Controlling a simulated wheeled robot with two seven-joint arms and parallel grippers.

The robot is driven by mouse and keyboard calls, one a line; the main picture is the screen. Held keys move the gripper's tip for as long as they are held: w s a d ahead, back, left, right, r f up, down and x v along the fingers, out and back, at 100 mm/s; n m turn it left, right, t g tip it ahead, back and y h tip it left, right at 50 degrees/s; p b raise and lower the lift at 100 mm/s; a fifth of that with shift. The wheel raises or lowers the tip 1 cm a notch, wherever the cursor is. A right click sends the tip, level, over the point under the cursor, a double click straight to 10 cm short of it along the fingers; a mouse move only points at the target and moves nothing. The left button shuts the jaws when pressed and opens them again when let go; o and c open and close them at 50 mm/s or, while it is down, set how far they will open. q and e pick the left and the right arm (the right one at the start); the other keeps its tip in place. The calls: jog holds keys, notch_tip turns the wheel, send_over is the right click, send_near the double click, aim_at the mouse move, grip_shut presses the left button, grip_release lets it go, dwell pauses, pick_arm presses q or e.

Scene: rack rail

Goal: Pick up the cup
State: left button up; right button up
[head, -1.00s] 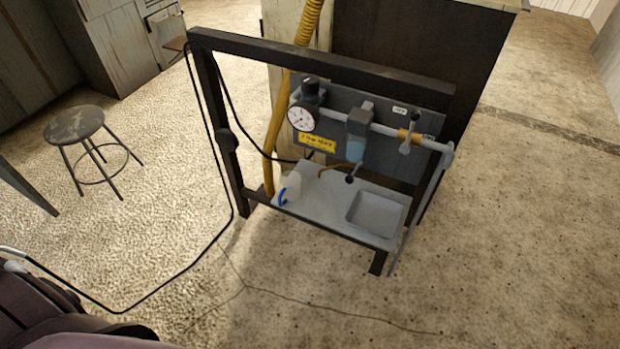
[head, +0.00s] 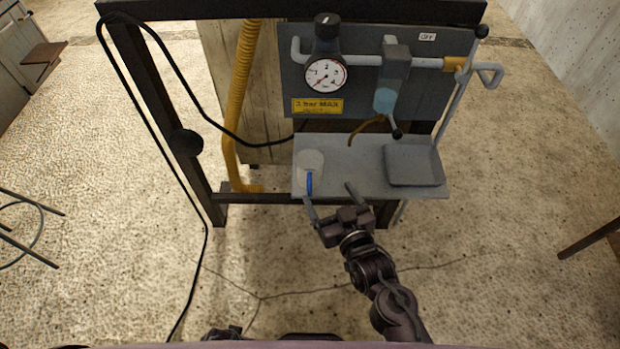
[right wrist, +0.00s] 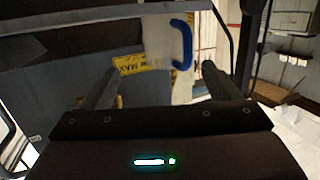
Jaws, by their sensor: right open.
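The cup (head: 310,162) is pale and translucent with a blue handle (head: 310,184) facing me. It stands upright at the left end of the grey shelf (head: 352,165). My right gripper (head: 330,195) is open and empty at the shelf's front edge, its fingers pointing toward the shelf. One finger is near the handle, the other to the right of the cup. In the right wrist view the blue handle (right wrist: 182,45) shows beyond and between the open fingers, apart from them.
A panel behind the shelf carries a gauge (head: 325,75), a pipe and a hanging filter bowl (head: 386,98). A square tray (head: 414,182) sits at the shelf's right. A yellow hose (head: 240,100) and black cable run at the left. A dark frame surrounds the rack.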

aim_at(315, 172)
jog(key=shift+t+y, duration=0.5)
jog(key=shift+t, duration=0.2)
jog(key=x, duration=0.8)
jog(key=shift+a+r, duration=0.2)
jog(key=shift+a, duration=0.25)
jog(key=shift+s, duration=0.1)
jog(key=shift+r, duration=0.1)
jog(key=c, duration=1.1)
